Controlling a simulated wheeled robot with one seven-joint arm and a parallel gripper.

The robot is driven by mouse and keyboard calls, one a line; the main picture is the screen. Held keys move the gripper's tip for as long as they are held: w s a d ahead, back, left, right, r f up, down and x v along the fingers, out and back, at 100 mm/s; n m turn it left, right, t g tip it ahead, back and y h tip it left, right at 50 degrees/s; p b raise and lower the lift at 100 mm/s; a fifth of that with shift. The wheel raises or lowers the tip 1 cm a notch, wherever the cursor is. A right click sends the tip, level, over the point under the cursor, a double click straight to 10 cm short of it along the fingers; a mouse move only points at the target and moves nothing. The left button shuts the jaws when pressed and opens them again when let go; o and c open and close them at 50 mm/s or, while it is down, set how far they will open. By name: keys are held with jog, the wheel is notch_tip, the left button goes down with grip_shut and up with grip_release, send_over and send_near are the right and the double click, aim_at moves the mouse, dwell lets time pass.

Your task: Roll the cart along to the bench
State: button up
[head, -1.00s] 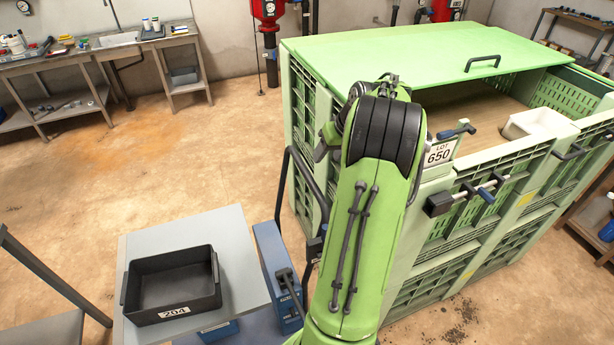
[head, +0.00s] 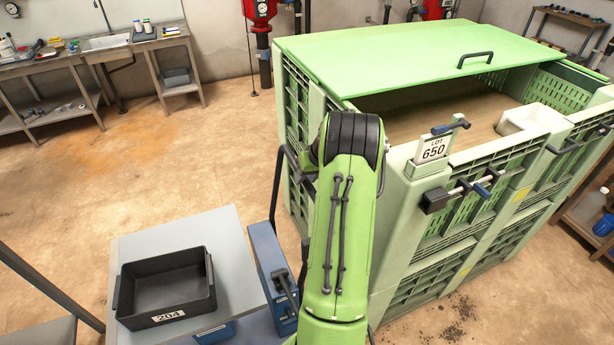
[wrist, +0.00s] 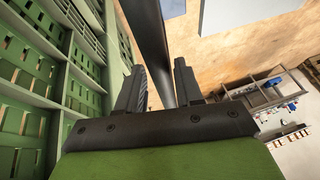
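What looks like the cart is blue (head: 272,278), low at centre left in the head view. A dark upright handle (head: 275,190) rises behind it. A grey top (head: 235,255) is beside it, carrying a black bin marked 204 (head: 165,285). A grey workbench (head: 105,50) stands against the far wall. In the wrist view, my gripper (wrist: 160,68) has its fingers apart with a dark bar (wrist: 145,25) between them, probably the handle. I cannot tell whether the fingers touch it. My arm hides the gripper in the head view.
A large green slatted crate (head: 400,48) with a LOT 650 sign (head: 434,148) fills the right, close to my arm. A grey frame (head: 45,290) stands at the lower left. Open floor (head: 150,150) lies between the black bin and the workbench.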

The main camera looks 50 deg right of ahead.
grip_shut()
jog(key=shift+w+a, duration=0.1)
jog(key=w+a+b, duration=0.1)
jog(key=w+a, duration=0.4)
jog(key=a, duration=0.4)
jog(key=w+a+b, duration=0.2)
jog(key=w+a, duration=0.4)
jog(key=a, duration=0.4)
jog(key=w+a+b, duration=0.1)
jog(key=w+a, duration=0.4)
jog(key=a, duration=0.4)
jog(key=shift+w+a+b, duration=0.25)
jog(key=shift+w+b, duration=0.05)
jog(key=shift+w, duration=0.1)
jog(key=shift+a, duration=0.1)
jog(key=shift+o, duration=1.8)
grip_release()
jog(key=shift+w, duration=0.1)
